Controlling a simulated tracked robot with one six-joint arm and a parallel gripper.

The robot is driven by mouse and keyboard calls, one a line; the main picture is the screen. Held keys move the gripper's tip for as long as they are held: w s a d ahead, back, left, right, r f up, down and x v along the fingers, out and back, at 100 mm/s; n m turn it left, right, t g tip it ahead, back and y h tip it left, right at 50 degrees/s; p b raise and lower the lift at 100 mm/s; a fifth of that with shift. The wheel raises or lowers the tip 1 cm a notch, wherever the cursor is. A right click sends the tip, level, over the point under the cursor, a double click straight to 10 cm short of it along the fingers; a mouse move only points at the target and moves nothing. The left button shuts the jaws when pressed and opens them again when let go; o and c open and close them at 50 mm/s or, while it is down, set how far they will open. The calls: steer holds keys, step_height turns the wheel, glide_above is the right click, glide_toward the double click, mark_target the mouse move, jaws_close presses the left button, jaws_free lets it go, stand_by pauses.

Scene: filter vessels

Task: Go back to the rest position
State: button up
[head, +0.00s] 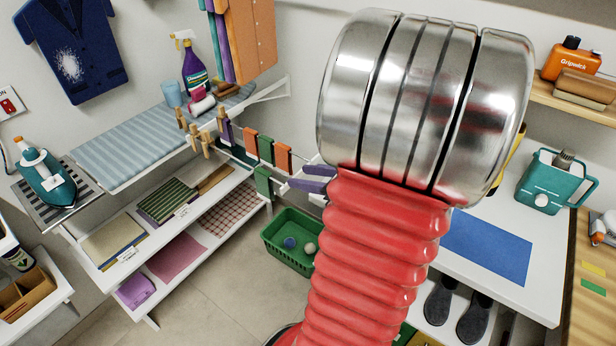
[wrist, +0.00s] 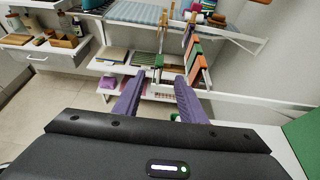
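My gripper (head: 306,179) shows in the head view as two purple fingers to the left of my arm, in front of the small drying rack. In the wrist view my gripper (wrist: 158,76) has its two purple fingers well apart, with nothing held between them. The fingers point toward the rack and the shelves, which show beyond them. My arm's metal joint and red ribbed sleeve fill the middle of the head view and hide what is behind them, including the gripper's body.
Left are an ironing board (head: 130,150), a teal iron (head: 46,181) and white shelves (head: 110,262). A green basket (head: 275,256) stands below. Right is a counter with a blue mat (head: 490,245).

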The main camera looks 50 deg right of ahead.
steer(key=shift+s+r, duration=0.1)
steer(key=shift+s, duration=0.15)
stand_by(0.5)
